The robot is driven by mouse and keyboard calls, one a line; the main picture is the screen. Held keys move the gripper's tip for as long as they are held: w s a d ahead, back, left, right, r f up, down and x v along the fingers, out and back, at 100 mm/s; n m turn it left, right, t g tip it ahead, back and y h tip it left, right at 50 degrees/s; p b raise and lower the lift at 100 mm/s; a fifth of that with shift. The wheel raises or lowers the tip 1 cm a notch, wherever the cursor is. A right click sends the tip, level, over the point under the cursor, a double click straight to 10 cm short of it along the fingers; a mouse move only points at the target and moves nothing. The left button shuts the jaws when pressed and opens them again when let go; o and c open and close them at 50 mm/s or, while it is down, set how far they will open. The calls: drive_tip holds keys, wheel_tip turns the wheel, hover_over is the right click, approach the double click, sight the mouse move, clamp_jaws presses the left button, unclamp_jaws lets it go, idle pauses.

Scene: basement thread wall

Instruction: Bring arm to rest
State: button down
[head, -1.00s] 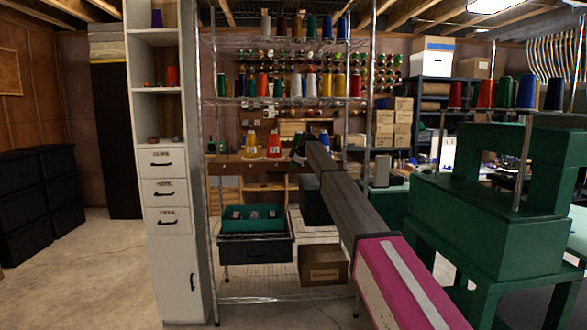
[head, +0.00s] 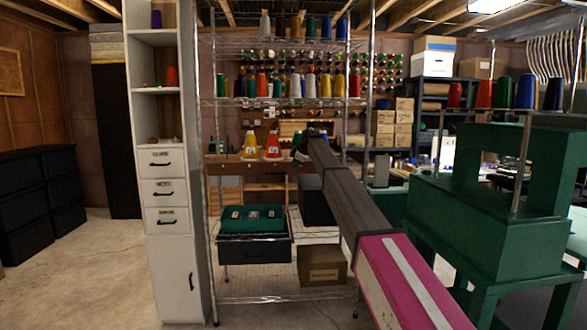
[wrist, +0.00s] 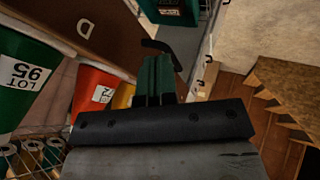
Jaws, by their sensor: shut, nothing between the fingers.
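My gripper (wrist: 156,68) shows in the wrist view as dark green fingers held together, with nothing between them. In the head view, my arm reaches forward and its end is near the cones on the middle shelf of the wire rack; the fingers are small and hard to make out there. A green cone (wrist: 28,85) labelled LOT 95 is left of the fingers in the wrist view. A red cone (wrist: 95,95) and a yellow-orange cone (wrist: 123,95) are nearer to them. The head view shows the yellow cone (head: 250,147) and the red cone (head: 273,147) left of my arm's end.
The wire rack (head: 280,103) holds thread cones above and a green bin (head: 253,216) and a brown box (head: 322,268) below. A white drawer cabinet (head: 168,215) stands left. A large green machine (head: 490,225) stands close on the right. Floor at left is clear.

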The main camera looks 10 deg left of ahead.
drive_tip(key=v, duration=0.7)
drive_tip(key=s+d+f+m+g+h, duration=0.1)
drive_tip(key=s+d+f+m, duration=0.2)
drive_tip(key=s+d+f, duration=0.7)
drive_tip(key=s+d+f+m+h, duration=0.1)
drive_tip(key=s+d+f+m, duration=0.4)
drive_tip(key=f, duration=0.9)
drive_tip(key=s+d+f+m+g+h, duration=0.1)
drive_tip(key=s+d+f+m+h, duration=0.1)
drive_tip(key=s+d+f, duration=0.85)
drive_tip(key=s+d+f+m, duration=0.3)
drive_tip(key=s+d+f, duration=0.1)
drive_tip(key=s, duration=0.6)
drive_tip(key=s+d+f+m+g+h, duration=0.1)
drive_tip(key=s+d+f+m, duration=0.2)
drive_tip(key=s, duration=0.7)
drive_tip(key=s+d+f+m+g+h, duration=0.1)
drive_tip(key=s+d+f+m, duration=0.2)
drive_tip(key=s+d+f, duration=0.3)
drive_tip(key=s+f, duration=0.4)
drive_tip(key=shift+f+m, duration=0.2)
drive_tip(key=shift+m, duration=0.1)
drive_tip(key=shift+d, duration=0.15)
